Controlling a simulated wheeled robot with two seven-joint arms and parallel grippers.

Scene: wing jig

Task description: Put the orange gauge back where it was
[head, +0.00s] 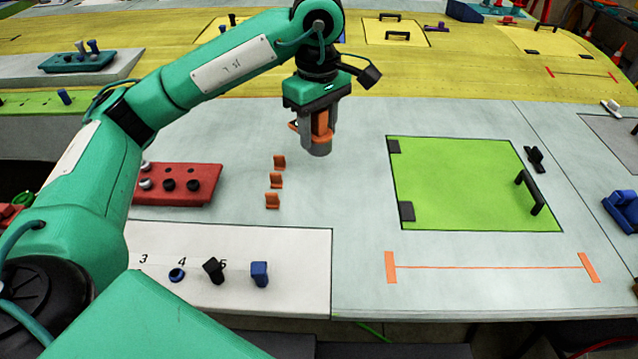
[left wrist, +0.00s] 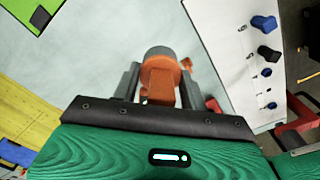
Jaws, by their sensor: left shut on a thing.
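My left gripper (head: 318,138) is shut on the orange gauge (head: 321,122), a body with a grey round end pointing down. It is held above the pale grey panel, behind and to the right of a row of three small orange brackets (head: 275,181). In the left wrist view the gauge (left wrist: 159,80) sits between the two grey fingers (left wrist: 160,88), with a small orange lug on its right side. The fingers partly hide it. I cannot tell from these frames which spot it came from. My right gripper is not in view.
A red block (head: 190,170) with black and white knobs lies left of the brackets. A white numbered board (head: 290,240) with blue and black pieces is in front. A green plate (head: 460,160) with a black handle (head: 530,193) lies right. Bare panel lies between brackets and plate.

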